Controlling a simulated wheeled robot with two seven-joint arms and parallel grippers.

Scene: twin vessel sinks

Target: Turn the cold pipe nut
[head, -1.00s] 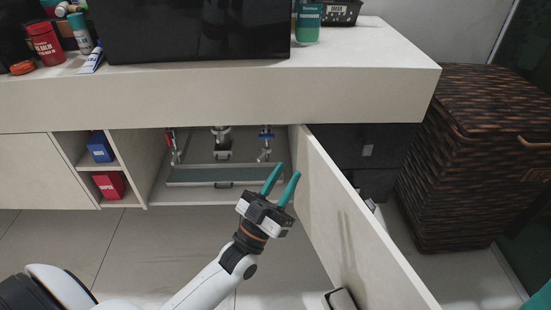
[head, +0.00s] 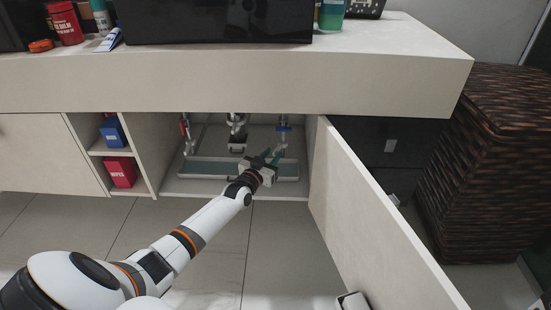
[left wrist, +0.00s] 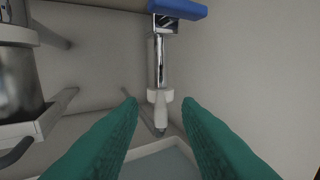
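The cold pipe hangs under the blue valve handle (head: 283,129) on the right inside the open cabinet. In the left wrist view the blue handle (left wrist: 178,8) is at the top, with a chrome pipe (left wrist: 157,60) below it. A pale nut (left wrist: 160,95) sits at the pipe's lower end, with a tapered white piece under it. My left gripper (head: 271,156) reaches into the cabinet. In the left wrist view its teal fingers (left wrist: 160,105) are open, one to each side of the nut in the picture, with gaps; depth is unclear.
The open cabinet door (head: 370,205) stands right of my left arm. A red-handled valve (head: 186,130) and a central drain fitting (head: 236,130) are left of the cold pipe. A shallow tray (head: 215,168) lies below. The counter (head: 225,80) overhangs the opening.

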